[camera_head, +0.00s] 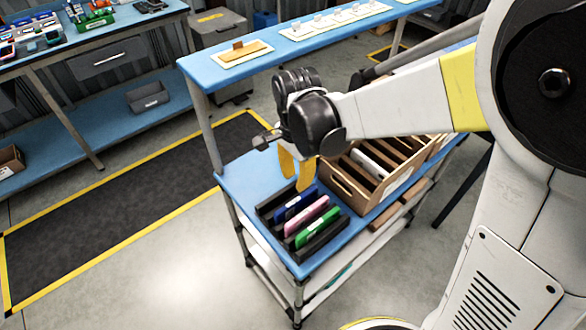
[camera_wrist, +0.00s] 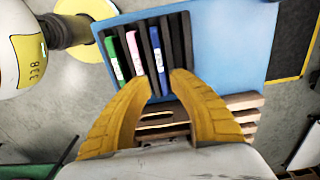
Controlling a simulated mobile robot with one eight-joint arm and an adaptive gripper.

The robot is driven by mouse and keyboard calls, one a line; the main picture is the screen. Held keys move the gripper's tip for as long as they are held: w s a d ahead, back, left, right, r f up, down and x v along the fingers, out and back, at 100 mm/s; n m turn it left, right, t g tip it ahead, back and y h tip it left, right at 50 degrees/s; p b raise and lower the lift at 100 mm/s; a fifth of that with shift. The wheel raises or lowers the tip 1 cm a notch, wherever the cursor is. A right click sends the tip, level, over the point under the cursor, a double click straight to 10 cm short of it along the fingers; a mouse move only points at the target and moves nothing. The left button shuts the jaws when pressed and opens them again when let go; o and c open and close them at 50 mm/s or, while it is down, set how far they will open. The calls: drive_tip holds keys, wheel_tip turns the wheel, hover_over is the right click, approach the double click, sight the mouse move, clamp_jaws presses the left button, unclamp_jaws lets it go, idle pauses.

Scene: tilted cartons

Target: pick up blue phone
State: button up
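The blue phone (camera_head: 296,205) stands on edge in a black slotted rack (camera_head: 318,242) on the blue cart top, at the far end of a row with a pink phone (camera_head: 306,216) and a green phone (camera_head: 318,228). In the wrist view the blue phone (camera_wrist: 163,72) lies just beyond my fingertips, right of the pink phone (camera_wrist: 134,53) and green phone (camera_wrist: 112,58). My gripper (camera_head: 297,178) is above the rack's far end, its yellow fingers apart and nothing between them. In the wrist view my gripper (camera_wrist: 161,84) points toward the blue phone.
A brown divided carton (camera_head: 345,184) stands tilted right beside the rack, close to my fingers. A raised blue shelf (camera_head: 240,78) holding small trays runs behind my arm. A workbench (camera_head: 130,22) with several devices stands at the upper left. The dark floor mat (camera_head: 120,200) is clear.

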sight(297, 199)
wheel_tip(297, 199, down, 10)
drive_tip(key=b, duration=0.4)
drive_tip(key=shift+w+d+f+b, duration=0.15)
drive_tip(key=shift+f+b, duration=0.1)
drive_tip(key=shift+b, duration=0.15)
drive_tip(key=shift+r, duration=0.15)
clamp_jaws()
